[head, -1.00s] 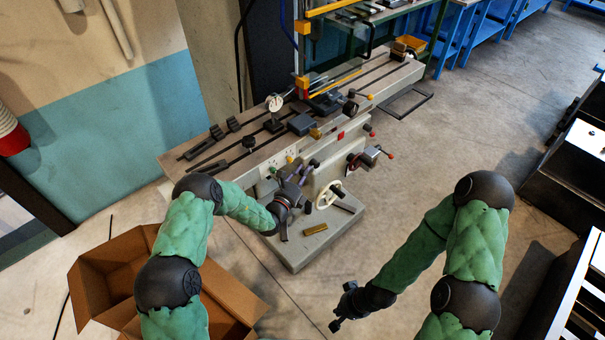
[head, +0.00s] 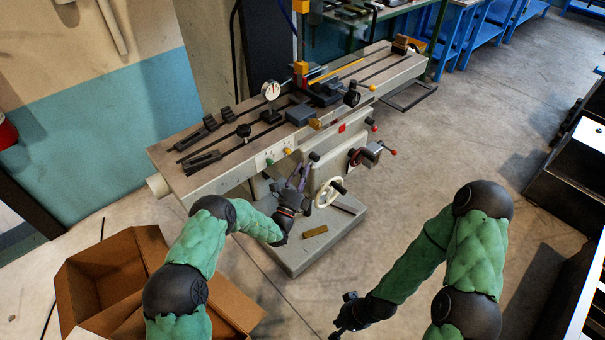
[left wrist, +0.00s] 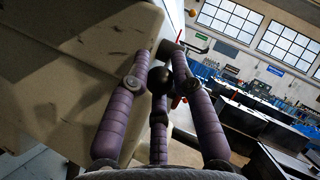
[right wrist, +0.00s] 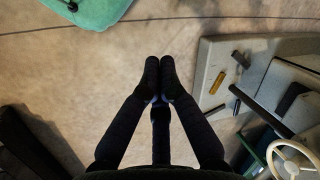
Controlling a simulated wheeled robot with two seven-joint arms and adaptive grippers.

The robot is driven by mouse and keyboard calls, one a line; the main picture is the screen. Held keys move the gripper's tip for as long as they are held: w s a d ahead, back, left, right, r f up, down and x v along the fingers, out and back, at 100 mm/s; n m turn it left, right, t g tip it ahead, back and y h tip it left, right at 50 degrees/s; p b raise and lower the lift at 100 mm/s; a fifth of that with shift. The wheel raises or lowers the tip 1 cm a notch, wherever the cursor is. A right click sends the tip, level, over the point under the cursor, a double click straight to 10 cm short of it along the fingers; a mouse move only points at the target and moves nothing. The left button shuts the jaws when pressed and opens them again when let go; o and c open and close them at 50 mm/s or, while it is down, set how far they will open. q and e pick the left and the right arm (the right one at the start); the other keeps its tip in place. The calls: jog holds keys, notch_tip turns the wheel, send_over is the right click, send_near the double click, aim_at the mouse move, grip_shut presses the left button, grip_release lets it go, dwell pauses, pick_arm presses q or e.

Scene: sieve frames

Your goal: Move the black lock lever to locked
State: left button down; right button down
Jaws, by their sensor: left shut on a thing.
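The black lock lever, with a round black knob (left wrist: 160,80), lies between the purple fingers of my left gripper (left wrist: 170,62) in the left wrist view. In the head view my left gripper (head: 304,170) is at the front of the grey milling machine (head: 240,178), below its long table. It is shut on the lever, whose dark end (head: 314,156) shows just above the fingers. The lever's base is hidden. My right gripper (right wrist: 160,66) is shut and empty over the floor, with its two dark fingertips together. In the head view it is at the lower middle (head: 336,331).
A cream handwheel (head: 329,192) is just right of my left gripper. A brass block (head: 315,231) lies on the machine's base (head: 345,222). An open cardboard box (head: 235,305) stands at lower left.

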pick_arm(q)
jog(key=shift+w+a+r, duration=0.1)
jog(key=shift+a, duration=0.05)
pick_arm(e)
jog(key=w+a+r+n+t, duration=0.1)
jog(key=w+r+n+t, duration=0.3)
jog(key=w, duration=0.5)
jog(key=w+a+r+n+t, duration=0.1)
jog(key=w+a+r+n, duration=0.1)
jog(key=w+r, duration=0.55)
jog(key=w+a+r+n+t+y, duration=0.2)
jog(key=w+a+r+n+t, duration=0.15)
jog(key=w+r, duration=0.55)
jog(key=w+a+r+n+t+y, duration=0.2)
jog(key=w+a+r+n, duration=0.3)
jog(key=r, duration=0.7)
jog(key=w+a+f, duration=0.2)
jog(key=w+f, duration=0.5)
jog(key=w, duration=0.1)
jog(key=shift+w+a, duration=0.35)
jog(key=shift+w, duration=0.05)
